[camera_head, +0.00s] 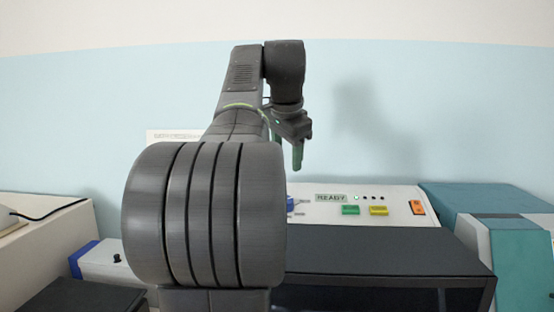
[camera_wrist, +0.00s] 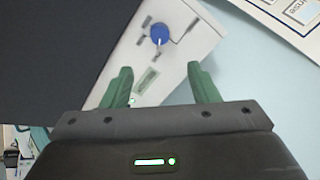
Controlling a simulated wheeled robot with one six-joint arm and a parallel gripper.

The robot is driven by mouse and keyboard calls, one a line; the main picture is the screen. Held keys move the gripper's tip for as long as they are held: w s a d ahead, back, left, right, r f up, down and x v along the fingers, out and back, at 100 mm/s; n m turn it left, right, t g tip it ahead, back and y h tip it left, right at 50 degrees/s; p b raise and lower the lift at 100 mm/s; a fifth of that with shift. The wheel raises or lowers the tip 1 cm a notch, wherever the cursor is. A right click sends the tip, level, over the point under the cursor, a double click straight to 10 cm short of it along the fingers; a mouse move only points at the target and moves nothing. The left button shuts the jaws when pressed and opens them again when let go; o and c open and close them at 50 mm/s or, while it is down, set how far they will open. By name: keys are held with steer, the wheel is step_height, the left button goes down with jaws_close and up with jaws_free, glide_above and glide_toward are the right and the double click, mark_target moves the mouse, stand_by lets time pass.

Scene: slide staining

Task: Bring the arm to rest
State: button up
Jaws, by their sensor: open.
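My gripper (camera_head: 299,150) hangs at the end of my raised arm, in front of the pale blue wall in the head view. Its green fingers point down. In the wrist view my gripper (camera_wrist: 160,82) has its two green fingers spread apart, with nothing between them. Beyond the fingers lies the white panel of a machine (camera_wrist: 185,40) with a blue round knob (camera_wrist: 159,33). My gripper is apart from the panel. Large grey links of my own arm fill the middle of the head view and hide part of what is behind them.
A teal device (camera_head: 520,245) stands at right. The air above is clear.

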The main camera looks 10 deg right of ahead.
steer(key=p+x, duration=0.1)
steer(key=x, duration=1.2)
steer(key=shift+w+f, duration=0.2)
steer(key=shift+f, duration=0.15)
steer(key=shift+r, duration=0.1)
steer(key=shift+d+f, duration=0.1)
steer(key=shift+f, duration=0.1)
steer(key=n, duration=0.2)
steer(key=shift+r+n, duration=0.15)
steer(key=shift+n, duration=0.15)
steer(key=n, duration=0.9)
steer(key=shift+n, duration=0.3)
steer(key=shift+b+v, duration=0.3)
steer(key=shift+v, duration=2.55)
steer(key=shift+w, duration=0.1)
